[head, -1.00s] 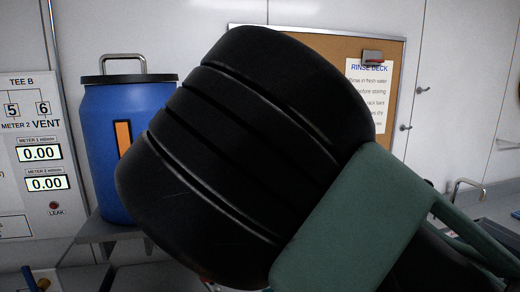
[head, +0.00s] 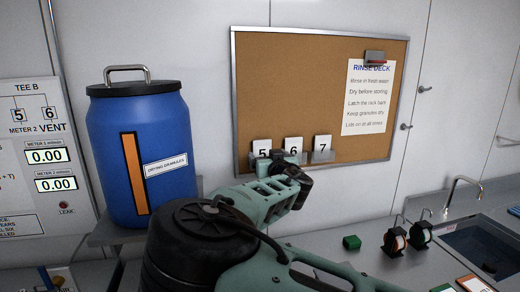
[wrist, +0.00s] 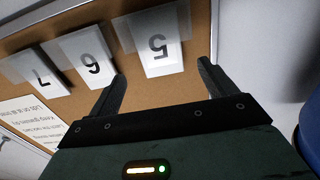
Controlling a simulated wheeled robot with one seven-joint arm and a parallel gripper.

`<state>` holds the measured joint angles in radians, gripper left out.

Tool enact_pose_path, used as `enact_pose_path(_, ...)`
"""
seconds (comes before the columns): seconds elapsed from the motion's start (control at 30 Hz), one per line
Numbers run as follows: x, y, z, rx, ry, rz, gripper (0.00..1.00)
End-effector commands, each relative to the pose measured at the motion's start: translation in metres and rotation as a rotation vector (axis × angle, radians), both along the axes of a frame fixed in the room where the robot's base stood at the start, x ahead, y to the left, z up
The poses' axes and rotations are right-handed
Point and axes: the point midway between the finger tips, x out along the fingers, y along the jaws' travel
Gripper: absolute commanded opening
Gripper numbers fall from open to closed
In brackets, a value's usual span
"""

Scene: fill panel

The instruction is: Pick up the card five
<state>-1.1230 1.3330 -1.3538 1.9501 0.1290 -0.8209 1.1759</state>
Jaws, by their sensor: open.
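The card five (head: 262,149) is a white card with a black 5, standing at the lower left of the cork board, leftmost of three cards. In the wrist view the card five (wrist: 156,42) appears upside down, ahead of and between my two open fingers. My gripper (head: 300,178) is open and empty, just in front of the board and below the cards; it also shows in the wrist view (wrist: 160,80). In the head view my gripper overlaps the lower part of the cards. I cannot tell the exact gap to the card.
Card six (head: 293,146) and card seven (head: 322,148) stand right of card five on the cork board (head: 285,80). A blue drum (head: 145,110) stands to the left. Below are a counter with a green block (head: 351,242), two reels and a sink (head: 480,250).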

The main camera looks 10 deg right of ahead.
Motion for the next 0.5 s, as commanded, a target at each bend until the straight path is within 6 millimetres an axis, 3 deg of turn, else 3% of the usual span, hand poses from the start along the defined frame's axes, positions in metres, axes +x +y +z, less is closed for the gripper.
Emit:
enact_pose_path(0.3,0.030,0.002,0.012,-0.005,0.001,0.000,0.84)
enact_pose_path(0.5,0.050,0.002,0.009,-0.003,0.001,0.000,0.84)
